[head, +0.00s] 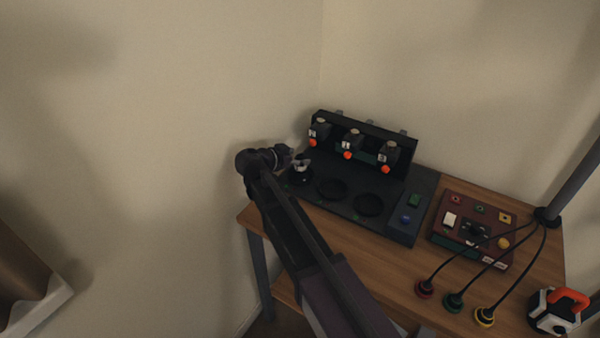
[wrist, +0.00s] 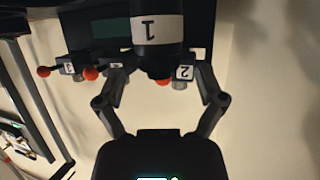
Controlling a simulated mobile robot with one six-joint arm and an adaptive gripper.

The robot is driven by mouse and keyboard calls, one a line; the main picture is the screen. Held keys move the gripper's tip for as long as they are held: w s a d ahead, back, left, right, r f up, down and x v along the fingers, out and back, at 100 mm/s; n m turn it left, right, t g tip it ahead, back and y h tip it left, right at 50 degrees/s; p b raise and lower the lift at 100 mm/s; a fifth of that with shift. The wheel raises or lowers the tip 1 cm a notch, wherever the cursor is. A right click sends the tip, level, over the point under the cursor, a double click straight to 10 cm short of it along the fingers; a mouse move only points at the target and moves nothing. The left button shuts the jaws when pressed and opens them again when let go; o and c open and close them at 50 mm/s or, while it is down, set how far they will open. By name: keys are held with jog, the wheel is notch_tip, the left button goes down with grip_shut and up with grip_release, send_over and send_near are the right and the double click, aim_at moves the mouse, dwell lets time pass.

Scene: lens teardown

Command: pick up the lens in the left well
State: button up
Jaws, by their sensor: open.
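The lens is a dark cylinder (wrist: 158,55) with a white label reading an upside-down 1 in the wrist view. In the head view the lens (head: 300,177) is small and dark, at the left well, partly hidden near my arm's end. My gripper (wrist: 160,88) is open, one finger on each side of the lens's near end in the wrist view, with visible gaps. In the head view my gripper (head: 285,157) is just left of the lens, and its fingers are hard to make out. I cannot tell how deep the lens lies between the fingers.
The black station (head: 405,228) has two other round wells, middle (head: 331,189) and right (head: 369,204), which look empty. Three labelled units with red knobs line its back panel (head: 357,121).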

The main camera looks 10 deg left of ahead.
jog(key=shift+w+d+f, duration=0.2)
jog(key=shift+w+d, duration=0.1)
jog(key=shift+w, duration=0.1)
grip_shut()
dwell(0.4)
